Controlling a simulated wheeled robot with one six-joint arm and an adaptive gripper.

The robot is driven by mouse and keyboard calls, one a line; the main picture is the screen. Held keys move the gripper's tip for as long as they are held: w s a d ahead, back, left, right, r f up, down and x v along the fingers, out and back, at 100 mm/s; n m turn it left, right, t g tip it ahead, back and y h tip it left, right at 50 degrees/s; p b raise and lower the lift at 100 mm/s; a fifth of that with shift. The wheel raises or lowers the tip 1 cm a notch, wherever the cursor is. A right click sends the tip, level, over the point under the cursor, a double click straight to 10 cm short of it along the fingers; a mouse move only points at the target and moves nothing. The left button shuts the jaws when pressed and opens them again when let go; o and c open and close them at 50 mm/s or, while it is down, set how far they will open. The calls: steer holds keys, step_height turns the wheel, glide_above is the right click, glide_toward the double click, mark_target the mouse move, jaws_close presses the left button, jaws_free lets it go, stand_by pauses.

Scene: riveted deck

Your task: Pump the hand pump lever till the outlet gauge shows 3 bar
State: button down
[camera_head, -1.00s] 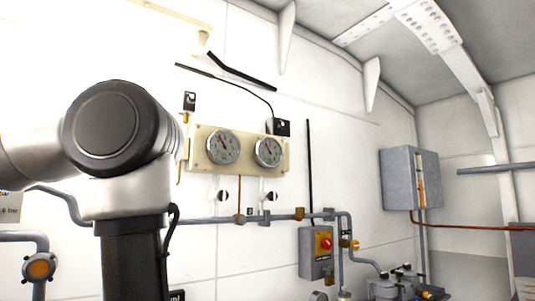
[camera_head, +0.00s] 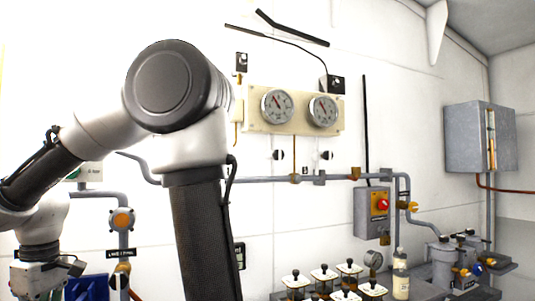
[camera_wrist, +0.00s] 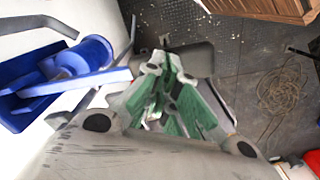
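Two round gauges, left (camera_head: 277,105) and right (camera_head: 323,110), are side by side on a cream wall panel in the head view. Both needles lean to the upper left; the scale figures are too small to read, and I cannot tell which is the outlet gauge. A blue thing (camera_head: 88,289) is partly cut off at the lower left. In the wrist view a blue cylinder and box (camera_wrist: 88,55) lie left of my gripper (camera_wrist: 165,66). I cannot tell which part is the lever. My gripper's green-padded fingers seem apart from the blue thing; their opening is unclear.
Pipes run along the white wall, with an orange-centred valve (camera_head: 122,220) at left. A red-knobbed switch box (camera_head: 374,213) and several lidded jars (camera_head: 323,277) are at right. In the wrist view a coiled rope (camera_wrist: 278,98) lies on the dark deck near a wooden crate (camera_wrist: 270,8).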

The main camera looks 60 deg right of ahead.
steer(key=shift+f, duration=4.25)
step_height(320, 180, up, 12)
steer(key=shift+r, duration=0.15)
steer(key=shift+r, duration=2.5)
steer(key=shift+w, duration=0.1)
steer(key=f, duration=0.1)
steer(key=s+f, duration=0.1)
steer(key=shift+s+d+f, duration=0.1)
steer(key=shift+d+f, duration=0.2)
steer(key=shift+f, duration=0.05)
steer(key=s+d+f+m+t, duration=0.1)
steer(key=s+d+m+t, duration=0.3)
steer(key=s+d, duration=1)
steer(key=shift+s+d+f+m, duration=0.15)
steer(key=shift+s+m, duration=0.25)
steer(key=shift+s, duration=1.6)
